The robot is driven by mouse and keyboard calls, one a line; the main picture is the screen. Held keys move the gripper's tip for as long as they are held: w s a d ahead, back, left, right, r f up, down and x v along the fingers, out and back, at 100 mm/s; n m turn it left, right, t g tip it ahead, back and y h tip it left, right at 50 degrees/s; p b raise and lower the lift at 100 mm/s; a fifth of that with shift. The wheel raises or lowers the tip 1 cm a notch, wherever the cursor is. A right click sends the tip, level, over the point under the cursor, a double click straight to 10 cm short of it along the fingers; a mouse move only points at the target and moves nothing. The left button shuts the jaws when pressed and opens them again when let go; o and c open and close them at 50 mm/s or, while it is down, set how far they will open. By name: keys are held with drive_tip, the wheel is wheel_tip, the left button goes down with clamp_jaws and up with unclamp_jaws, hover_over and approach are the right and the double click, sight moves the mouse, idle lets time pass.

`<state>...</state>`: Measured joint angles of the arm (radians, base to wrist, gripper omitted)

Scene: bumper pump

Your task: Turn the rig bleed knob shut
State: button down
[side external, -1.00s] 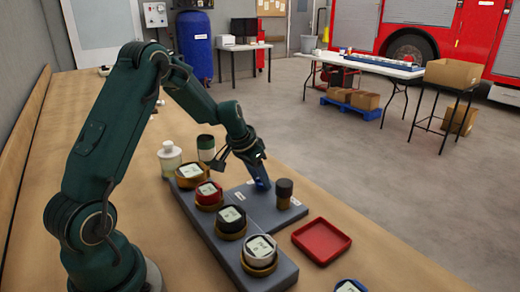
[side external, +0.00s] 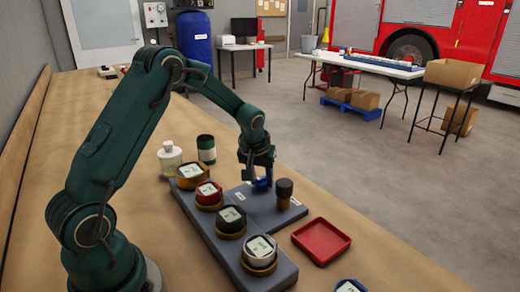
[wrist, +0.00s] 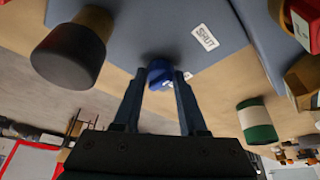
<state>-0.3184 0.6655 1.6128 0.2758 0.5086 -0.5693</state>
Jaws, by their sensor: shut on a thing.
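A blue knob (side external: 263,183) stands on a grey plate (side external: 262,209). In the wrist view the blue knob (wrist: 160,70) sits between my fingertips, with a small white mark on its side. My gripper (wrist: 161,80) is shut on it; in the side view my gripper (side external: 259,178) points down at the knob and partly hides it. A white label reading "SHUT" (wrist: 205,37) lies on the plate beside the knob. How far the knob is turned cannot be told.
A dark-topped post (side external: 284,189) stands close right of my gripper. A row of round gauges (side external: 230,220) stands on the left. A red tray (side external: 321,241) lies to the front right. A green-and-white canister (side external: 206,149) and a glass bottle (side external: 170,158) stand behind.

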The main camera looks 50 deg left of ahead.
sight(262, 180)
idle(0.5)
drive_tip(key=shift+c, duration=2.2)
unclamp_jaws()
drive_tip(key=shift+v, duration=2.6)
